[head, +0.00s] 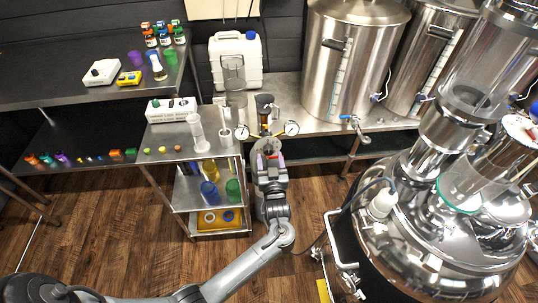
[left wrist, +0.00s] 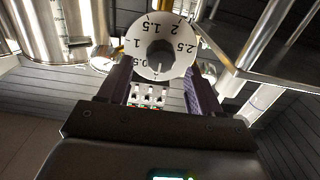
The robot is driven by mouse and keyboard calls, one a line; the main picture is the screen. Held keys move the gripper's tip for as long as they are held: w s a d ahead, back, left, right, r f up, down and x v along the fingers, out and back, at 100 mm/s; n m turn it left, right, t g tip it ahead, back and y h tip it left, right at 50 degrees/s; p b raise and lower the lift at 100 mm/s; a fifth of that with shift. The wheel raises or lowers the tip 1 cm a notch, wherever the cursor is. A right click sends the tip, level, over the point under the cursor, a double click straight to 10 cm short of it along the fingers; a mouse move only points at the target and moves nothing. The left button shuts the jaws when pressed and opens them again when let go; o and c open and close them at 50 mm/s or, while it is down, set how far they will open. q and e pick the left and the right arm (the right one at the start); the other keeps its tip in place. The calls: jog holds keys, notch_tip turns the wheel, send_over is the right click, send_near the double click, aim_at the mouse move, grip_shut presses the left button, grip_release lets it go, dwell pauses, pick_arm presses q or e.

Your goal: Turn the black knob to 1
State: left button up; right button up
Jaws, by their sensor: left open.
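In the left wrist view the black knob (left wrist: 160,52) sits in the centre of a round white dial (left wrist: 147,71). The dial's numbers look turned over, with 1 at the left, 1.5 and 2 at the top and 2.5 at the right. A pale mark on the knob points down, away from the 1. My left gripper (left wrist: 157,76) is open, its dark fingers on either side of the dial's lower part; contact with the knob cannot be told. In the head view my left gripper (head: 268,148) is at the bench's front edge, below a brass fitting, and the knob cannot be made out.
Two gauges (head: 291,128) flank the brass fitting (head: 265,131). A steel cart (head: 220,155) with cylinders stands close left of my gripper. A steel pot (head: 350,60) with a tap is behind right, and a large steel vessel (head: 440,235) is at right.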

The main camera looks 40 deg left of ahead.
aim_at(269, 152)
pick_arm(q)
jog(key=shift+x, duration=1.6)
jog(key=c, duration=1)
